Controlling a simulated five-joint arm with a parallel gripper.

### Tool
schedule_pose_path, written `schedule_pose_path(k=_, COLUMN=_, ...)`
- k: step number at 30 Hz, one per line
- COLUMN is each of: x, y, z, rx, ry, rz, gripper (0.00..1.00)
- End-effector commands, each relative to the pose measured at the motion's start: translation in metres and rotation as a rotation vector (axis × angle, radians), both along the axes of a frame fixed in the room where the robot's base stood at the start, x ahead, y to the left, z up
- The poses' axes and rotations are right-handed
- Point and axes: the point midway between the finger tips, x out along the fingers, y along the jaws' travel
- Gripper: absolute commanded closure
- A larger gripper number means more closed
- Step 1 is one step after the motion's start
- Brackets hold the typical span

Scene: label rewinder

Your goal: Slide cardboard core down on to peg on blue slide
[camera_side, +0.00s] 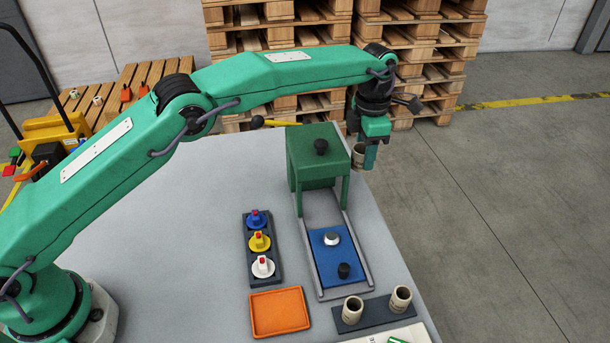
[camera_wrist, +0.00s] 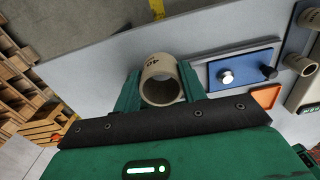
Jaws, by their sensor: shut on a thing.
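A cardboard core (camera_side: 357,153) is held between the fingers of my gripper (camera_side: 368,155), beside the green machine and well away from the blue slide. In the wrist view the core (camera_wrist: 160,66) shows its open end between the two green fingers (camera_wrist: 160,90). The blue slide (camera_side: 325,265) lies on rails in front of the green machine. It carries a silver-topped knob (camera_side: 331,239) and a black peg (camera_side: 344,271), both bare. The slide also shows in the wrist view (camera_wrist: 245,76). Part of the held core is hidden by a finger.
The green machine (camera_side: 318,165) with a black knob stands left of my gripper. Two more cores (camera_side: 352,310) stand on a dark holder (camera_side: 375,318) at the front. An orange tray (camera_side: 279,311) and a strip of blue, yellow and white knobs (camera_side: 261,243) lie left of the rails.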

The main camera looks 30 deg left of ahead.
Motion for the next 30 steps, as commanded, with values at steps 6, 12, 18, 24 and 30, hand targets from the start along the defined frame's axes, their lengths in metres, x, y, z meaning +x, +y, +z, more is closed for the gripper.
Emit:
schedule_pose_path(k=6, x=0.0, y=0.0, z=0.0, rx=0.0, ry=0.0, rz=-0.001, gripper=0.8)
schedule_pose_path(k=12, x=-0.001, y=-0.006, z=0.001, rx=0.0, ry=0.0, rz=-0.041, gripper=0.8)
schedule_pose_path(k=18, x=-0.006, y=-0.021, z=0.006, rx=-0.001, ry=-0.001, rz=-0.15, gripper=0.8)
schedule_pose_path(k=24, x=-0.019, y=-0.037, z=0.013, rx=0.0, ry=0.0, rz=-0.305, gripper=0.8)
schedule_pose_path(k=30, x=-0.035, y=-0.043, z=0.018, rx=0.0, ry=0.0, rz=-0.424, gripper=0.8)
